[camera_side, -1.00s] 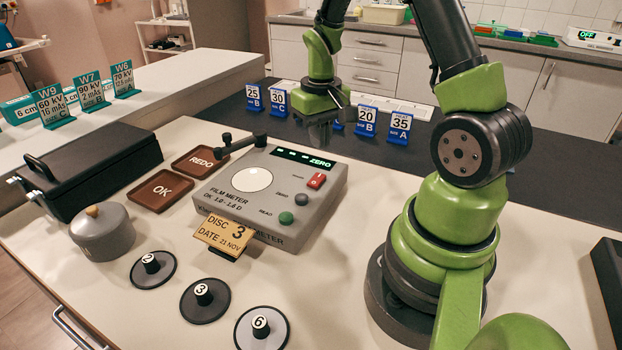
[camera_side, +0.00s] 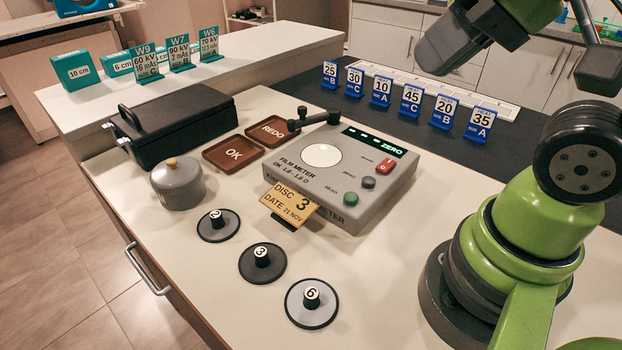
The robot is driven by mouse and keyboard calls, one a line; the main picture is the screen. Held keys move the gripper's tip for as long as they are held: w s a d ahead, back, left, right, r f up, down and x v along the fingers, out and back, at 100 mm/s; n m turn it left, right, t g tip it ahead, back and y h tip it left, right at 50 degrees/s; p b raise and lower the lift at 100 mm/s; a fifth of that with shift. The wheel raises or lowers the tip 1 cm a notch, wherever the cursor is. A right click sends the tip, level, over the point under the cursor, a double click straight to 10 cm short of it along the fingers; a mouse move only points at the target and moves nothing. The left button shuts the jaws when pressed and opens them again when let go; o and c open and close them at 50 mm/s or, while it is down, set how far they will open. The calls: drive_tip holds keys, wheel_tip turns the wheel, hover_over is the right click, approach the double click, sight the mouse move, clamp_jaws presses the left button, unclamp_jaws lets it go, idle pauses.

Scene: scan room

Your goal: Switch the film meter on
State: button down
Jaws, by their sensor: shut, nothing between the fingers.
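The grey film meter (camera_side: 300,178) sits on the cream bench top. Its display (camera_side: 374,141) is lit green, with dashes and the word ZERO. A red rocker switch (camera_side: 385,166) is on its right side, above a dark grey button (camera_side: 368,182) and a green button (camera_side: 350,198). The exact tilt of the rocker is too small to tell. A dark arm (camera_side: 314,118) lies across its back left edge. My gripper (camera_side: 432,58) is at the top right, raised well above and away from the meter, its grey fingers together and empty.
A tan DISC 3 card (camera_side: 290,203) stands before the meter. Brown OK (camera_side: 234,154) and REDO (camera_side: 270,131) trays, a black case (camera_side: 180,120), a lidded grey pot (camera_side: 178,184) and discs 2 (camera_side: 218,226), 3 (camera_side: 262,264), 6 (camera_side: 312,305) surround it. Blue cards (camera_side: 411,100) stand behind.

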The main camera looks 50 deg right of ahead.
drive_tip(key=shift+s+a, duration=0.1)
drive_tip(key=shift+s, duration=0.05)
drive_tip(key=n+g+h, duration=0.2)
drive_tip(key=n+g, duration=0.2)
drive_tip(key=g, duration=0.3)
hover_over(383, 167)
wheel_tip(383, 167, down, 11)
drive_tip(key=shift+f, duration=0.1)
wheel_tip(383, 167, down, 14)
drive_tip(key=shift+r, duration=0.1)
